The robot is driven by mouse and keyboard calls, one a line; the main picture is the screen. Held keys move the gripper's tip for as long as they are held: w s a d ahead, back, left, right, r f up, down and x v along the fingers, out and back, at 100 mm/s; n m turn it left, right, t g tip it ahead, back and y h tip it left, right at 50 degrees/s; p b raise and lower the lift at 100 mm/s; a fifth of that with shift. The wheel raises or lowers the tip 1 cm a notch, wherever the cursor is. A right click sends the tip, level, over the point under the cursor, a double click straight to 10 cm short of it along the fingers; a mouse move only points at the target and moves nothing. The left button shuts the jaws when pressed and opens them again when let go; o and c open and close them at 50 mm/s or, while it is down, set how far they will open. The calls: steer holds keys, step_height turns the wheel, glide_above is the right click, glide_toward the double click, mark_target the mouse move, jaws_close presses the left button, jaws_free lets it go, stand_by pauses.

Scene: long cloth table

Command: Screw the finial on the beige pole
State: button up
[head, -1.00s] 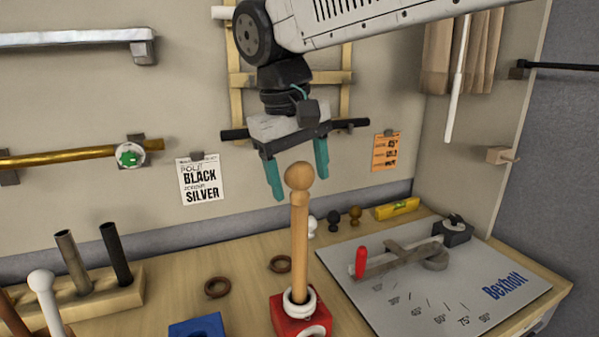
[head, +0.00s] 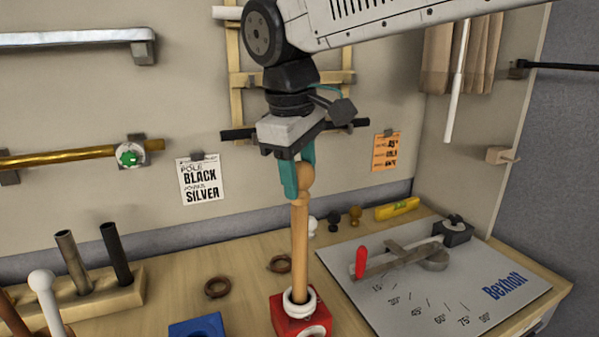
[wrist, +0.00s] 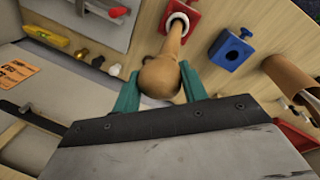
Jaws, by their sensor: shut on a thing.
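The beige pole (head: 299,250) stands upright in the red holder block (head: 284,312), with a white ring around its foot. The ball-shaped wooden finial (head: 305,177) sits at the pole's top, in line with it. My gripper (head: 300,180) is above the pole, its teal fingers closed on either side of the finial. In the wrist view the finial (wrist: 160,76) lies between the fingers, and the pole (wrist: 174,40) runs away below it to the red block (wrist: 181,18). The joint between finial and pole is too small to judge.
A blue block (head: 197,327) stands left of the red one. Brown rings (head: 217,287) lie behind it. A rack with dark poles (head: 116,253) is at the left. A grey Bexholt board (head: 450,292) with a red-handled tool is at the right. Small finials (head: 354,215) stand at the back.

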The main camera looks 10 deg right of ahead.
steer(key=m+g+h, duration=0.1)
steer(key=m, duration=0.6)
steer(key=shift+m, duration=0.3)
steer(key=m+g, duration=0.1)
steer(key=m, duration=0.3)
steer(key=shift+m, duration=0.4)
steer(key=m, duration=0.3)
steer(key=shift+g, duration=0.4)
steer(key=m, duration=0.3)
steer(key=m+y, duration=0.1)
steer(key=m, duration=0.2)
steer(key=shift+m+g, duration=0.4)
steer(key=m+y, duration=0.1)
steer(key=m, duration=0.5)
steer(key=o, duration=1)
